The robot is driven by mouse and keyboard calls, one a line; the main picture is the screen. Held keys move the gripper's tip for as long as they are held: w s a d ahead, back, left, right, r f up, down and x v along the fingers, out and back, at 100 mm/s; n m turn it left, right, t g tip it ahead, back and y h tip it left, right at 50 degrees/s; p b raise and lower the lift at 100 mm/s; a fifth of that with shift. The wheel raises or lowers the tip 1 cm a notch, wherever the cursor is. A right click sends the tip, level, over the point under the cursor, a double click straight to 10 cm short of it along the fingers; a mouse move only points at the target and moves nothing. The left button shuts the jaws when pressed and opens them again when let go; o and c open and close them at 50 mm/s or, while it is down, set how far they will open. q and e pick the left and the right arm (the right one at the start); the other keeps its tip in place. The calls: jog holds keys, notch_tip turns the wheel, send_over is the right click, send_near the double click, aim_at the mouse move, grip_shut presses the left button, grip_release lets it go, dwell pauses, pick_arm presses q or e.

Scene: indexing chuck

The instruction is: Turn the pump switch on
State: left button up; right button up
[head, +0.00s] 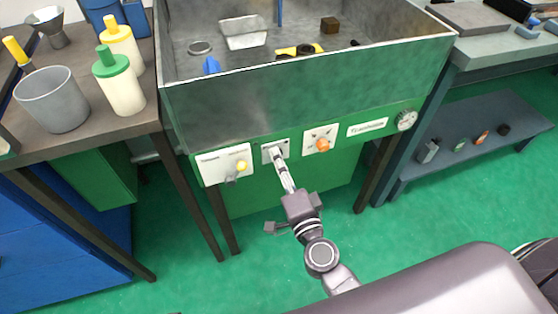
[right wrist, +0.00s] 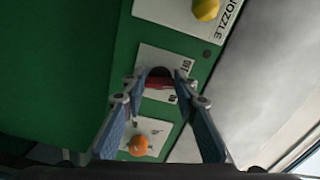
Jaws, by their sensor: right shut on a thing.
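The pump switch shows in the right wrist view as a small dark and red piece (right wrist: 158,81) on a white plate (right wrist: 148,56). In the head view its plate (head: 267,156) is the middle one on the green front of the sink-like tank, and the switch itself is mostly hidden by my fingers. My right gripper (head: 278,156) reaches up to this plate. In the right wrist view its two fingertips (right wrist: 160,88) are on either side of the switch, shut on it. My left gripper is not in view.
A plate with a yellow knob (head: 242,166) is left of the switch, and one with an orange knob (head: 322,144) is right. A round gauge (head: 406,120) is farther right. The tank (head: 310,90) holds several small items. Bottles and a grey cup (head: 50,105) stand on the left table.

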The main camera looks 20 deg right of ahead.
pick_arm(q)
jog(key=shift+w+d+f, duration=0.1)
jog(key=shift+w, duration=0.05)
pick_arm(e)
jog(key=shift+m, duration=4.5)
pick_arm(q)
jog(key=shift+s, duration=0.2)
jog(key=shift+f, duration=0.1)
pick_arm(e)
jog(key=o, duration=1.2)
jog(key=shift+r, duration=0.1)
jog(key=shift+c, duration=0.2)
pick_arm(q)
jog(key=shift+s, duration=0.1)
pick_arm(e)
jog(key=shift+s, duration=0.1)
jog(key=s, duration=1.2)
jog(key=shift+d, duration=0.2)
jog(key=shift+w, duration=0.1)
